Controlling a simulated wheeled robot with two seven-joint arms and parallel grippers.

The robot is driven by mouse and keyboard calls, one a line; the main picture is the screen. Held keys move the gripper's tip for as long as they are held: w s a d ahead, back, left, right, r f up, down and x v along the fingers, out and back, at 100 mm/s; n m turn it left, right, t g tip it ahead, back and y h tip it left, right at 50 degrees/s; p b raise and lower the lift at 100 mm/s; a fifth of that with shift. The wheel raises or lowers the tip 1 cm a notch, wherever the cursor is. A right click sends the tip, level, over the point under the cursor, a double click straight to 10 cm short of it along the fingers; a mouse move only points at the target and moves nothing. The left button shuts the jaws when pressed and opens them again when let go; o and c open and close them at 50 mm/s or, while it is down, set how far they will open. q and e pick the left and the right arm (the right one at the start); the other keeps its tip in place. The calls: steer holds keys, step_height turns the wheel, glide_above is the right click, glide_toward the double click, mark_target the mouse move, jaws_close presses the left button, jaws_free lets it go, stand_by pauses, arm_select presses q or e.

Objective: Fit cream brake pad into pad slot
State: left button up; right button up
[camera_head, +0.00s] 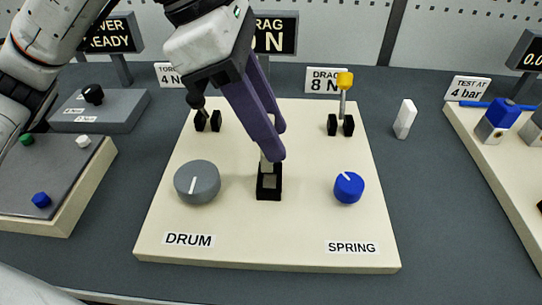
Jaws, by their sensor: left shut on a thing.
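My left gripper (272,157) reaches down from the top over the middle of the cream board (215,240). Its purple fingers are shut on the cream brake pad (264,165), of which only a small pale part shows by the fingertips. The black pad slot (268,193) stands on the board directly below the fingertips, with a grey inner face showing. The fingers partly hide the pad and the top of the slot, so I cannot tell whether the pad is inside it. My right gripper is not in view.
A grey drum knob (197,182) and a blue spring knob (348,187) flank the slot. Behind are black brackets, one with a yellow-topped pin (344,82). A white block (404,118) stands right of the board. Trays with coloured knobs lie at left; another board is at right.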

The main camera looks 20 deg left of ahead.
arm_select(q)
step_height(320, 180, down, 5)
steer(key=shift+r+b, duration=0.1)
steer(key=shift+b, duration=0.2)
steer(key=o, duration=1)
steer(key=p+v, duration=0.1)
steer(key=v, duration=1.1)
steer(key=shift+p, duration=0.35)
